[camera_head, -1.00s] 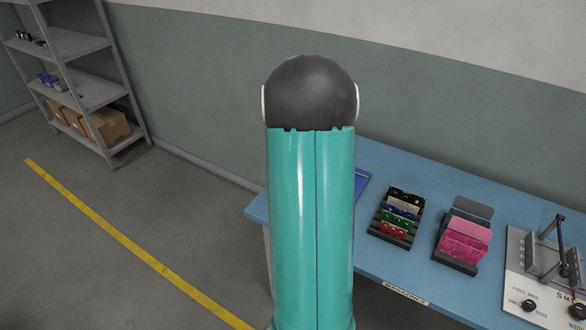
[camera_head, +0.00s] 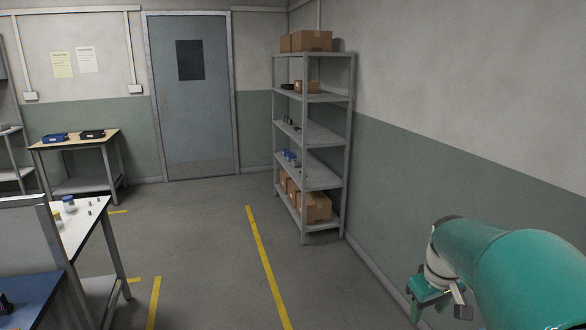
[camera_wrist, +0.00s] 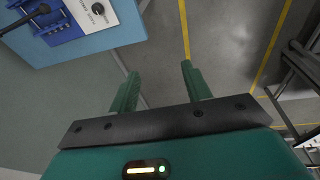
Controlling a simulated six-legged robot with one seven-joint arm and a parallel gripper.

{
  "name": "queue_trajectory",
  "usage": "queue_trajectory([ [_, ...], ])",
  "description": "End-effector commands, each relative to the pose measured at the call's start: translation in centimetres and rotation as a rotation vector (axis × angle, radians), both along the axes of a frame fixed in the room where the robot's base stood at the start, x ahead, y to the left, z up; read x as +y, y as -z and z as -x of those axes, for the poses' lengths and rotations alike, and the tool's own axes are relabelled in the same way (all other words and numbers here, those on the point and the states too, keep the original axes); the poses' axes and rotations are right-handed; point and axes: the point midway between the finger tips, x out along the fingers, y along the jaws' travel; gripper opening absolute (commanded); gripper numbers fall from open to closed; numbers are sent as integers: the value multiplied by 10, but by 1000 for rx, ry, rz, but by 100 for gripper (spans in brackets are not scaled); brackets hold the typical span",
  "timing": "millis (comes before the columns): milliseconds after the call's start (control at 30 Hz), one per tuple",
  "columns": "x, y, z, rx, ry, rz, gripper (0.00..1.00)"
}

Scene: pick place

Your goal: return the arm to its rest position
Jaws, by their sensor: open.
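My arm (camera_head: 520,265) is teal and reaches in from the lower right of the head view, beside the wall. My gripper (camera_head: 435,296) hangs at its end, partly cut off by the way it is turned. In the wrist view my gripper (camera_wrist: 160,68) has two green fingers set well apart, with nothing between them. Grey floor shows beyond the fingers, and nothing touches them.
A blue table edge (camera_wrist: 118,34) with a knobbed device (camera_wrist: 97,14) lies at the wrist view's upper left. In the head view, a grey shelf rack (camera_head: 345,130) stands against the right wall, a white-topped table (camera_head: 85,225) at left. Floor between them is clear.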

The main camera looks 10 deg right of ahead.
Motion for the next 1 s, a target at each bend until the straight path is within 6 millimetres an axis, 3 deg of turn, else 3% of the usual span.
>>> queue_trajectory([
  [33, 26, -12, 3, -29, -7, 6, 48],
  [200, 96, -35, 23, -114, 6, 2, 48],
  [500, 195, -51, 80, -265, 24, -60, 48],
  [700, 226, -48, 109, -322, 35, -108, 48],
  [1000, 230, -46, 113, -330, 40, -117, 48],
])
